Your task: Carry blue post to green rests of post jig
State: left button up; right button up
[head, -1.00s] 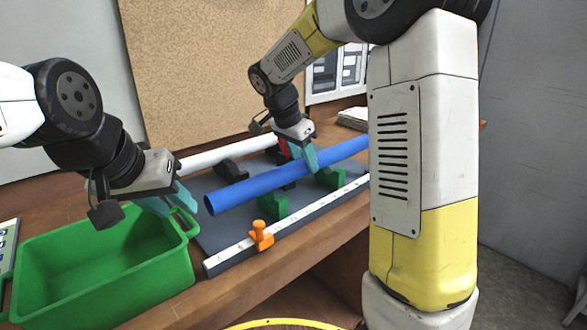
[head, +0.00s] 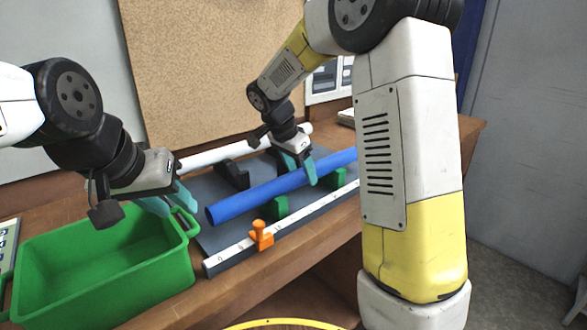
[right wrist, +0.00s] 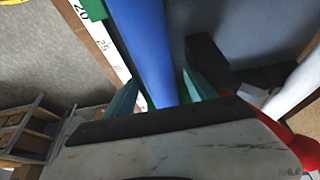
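The blue post (head: 255,195) lies along the post jig's grey base (head: 215,237), over the green rests (head: 278,207), and appears to sit in them. Another green rest (head: 338,177) is near its right end. My right gripper (head: 299,170) is over the post, one finger on each side. In the right wrist view the post (right wrist: 145,45) runs between the teal fingers, with gaps beside it, so the gripper looks open. My left gripper (head: 168,202) is open and empty above the green bin's right edge, left of the post's near end.
A white post (head: 205,158) lies behind on black rests (head: 234,174). The green bin (head: 185,270) stands left of the jig. An orange stop (head: 261,236) sits on the white ruler strip (head: 305,213) in front. My right forearm hides the jig's right end.

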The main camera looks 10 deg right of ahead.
jog(key=v, duration=1.1)
jog(key=s+d+n+t+y, duration=0.2)
jog(key=s+n, duration=0.4)
jog(key=s, duration=0.5)
jog(key=s+d+f+n+t+y, duration=0.1)
jog(key=s+d+n+y, duration=0.3)
jog(key=s, duration=0.8)
jog(key=shift+d+n+t, duration=0.4)
jog(key=shift+n, duration=0.5)
jog(key=shift+s, duration=0.15)
